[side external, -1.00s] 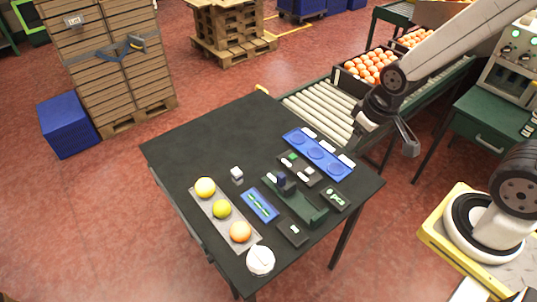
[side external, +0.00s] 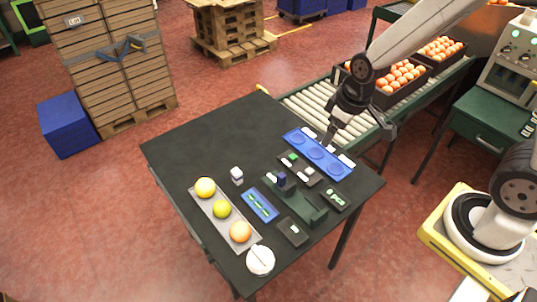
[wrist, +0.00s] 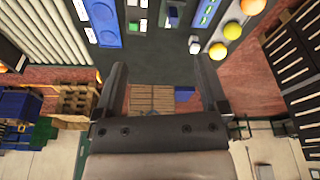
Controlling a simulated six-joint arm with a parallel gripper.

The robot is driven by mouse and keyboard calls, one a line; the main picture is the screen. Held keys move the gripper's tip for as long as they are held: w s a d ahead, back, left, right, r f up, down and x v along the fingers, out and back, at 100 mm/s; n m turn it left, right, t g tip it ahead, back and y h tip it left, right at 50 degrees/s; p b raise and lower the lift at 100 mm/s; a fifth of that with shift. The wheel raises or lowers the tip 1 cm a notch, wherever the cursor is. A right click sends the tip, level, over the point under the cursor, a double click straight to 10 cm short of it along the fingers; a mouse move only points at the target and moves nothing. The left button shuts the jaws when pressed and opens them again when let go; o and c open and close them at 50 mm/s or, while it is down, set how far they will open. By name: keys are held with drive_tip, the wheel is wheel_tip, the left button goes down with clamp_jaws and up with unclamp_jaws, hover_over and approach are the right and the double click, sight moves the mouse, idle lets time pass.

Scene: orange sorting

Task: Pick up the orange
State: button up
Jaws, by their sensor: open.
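The orange (side external: 240,231) lies at the near end of a long grey tray (side external: 209,210) on the black table, with two yellow fruits (side external: 205,187) (side external: 222,209) farther along. In the wrist view the orange (wrist: 253,5) is at the top edge, partly cut off. My gripper (side external: 329,138) is above the table's far right side, near the blue tray, well apart from the orange. In the wrist view its two fingers (wrist: 161,82) are spread wide with nothing between them.
A blue tray (side external: 301,139) with round recesses, a dark green fixture (side external: 308,212), a blue board (side external: 261,205), small modules and a round white item (side external: 260,260) crowd the table's right and front. The table's left rear is clear. Orange-filled crates (side external: 404,93) stand on the roller conveyor behind.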

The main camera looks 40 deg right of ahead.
drive_tip(key=w+a+f+n, duration=0.3)
drive_tip(key=w+a+n, duration=0.1)
drive_tip(key=w, duration=0.4)
drive_tip(key=n+g+y, duration=0.1)
drive_tip(key=n+y, duration=0.4)
drive_tip(key=n, duration=1)
hover_over(208, 181)
drive_tip(key=d, duration=0.3)
drive_tip(key=f, duration=1.4)
drive_tip(key=shift+s+a+f, duration=0.15)
drive_tip(key=shift+s+f, duration=0.2)
drive_tip(key=shift+f, duration=0.05)
drive_tip(key=shift+f, duration=0.1)
drive_tip(key=shift+x, duration=1.2)
drive_tip(key=shift+x, duration=2.6)
